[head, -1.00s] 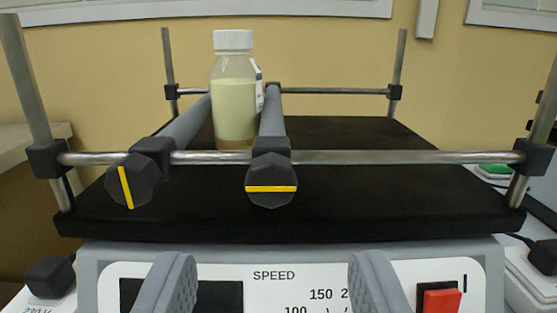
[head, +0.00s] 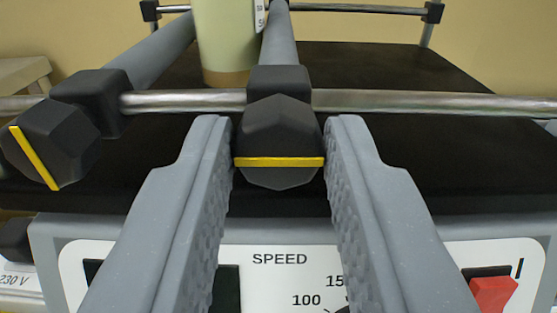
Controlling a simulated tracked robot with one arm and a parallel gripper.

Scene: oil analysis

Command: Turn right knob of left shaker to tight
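The right knob (head: 279,140) of the shaker is black and faceted, with a yellow line that lies level across its face. It sits on the front metal rail (head: 400,101), at the end of a grey bar. My gripper (head: 279,150) has one finger on each side of this knob. The fingers are spread, with the left one very near or touching the knob's left side and the right one very near its right side. The left knob (head: 50,148) has a tilted yellow line, running from upper left to lower right.
A bottle (head: 228,40) of pale liquid stands between the two grey bars, behind the rail. The black shaker platform (head: 400,75) lies under them. Below is the front panel (head: 262,285) marked SPEED, with a red switch (head: 493,294) at right.

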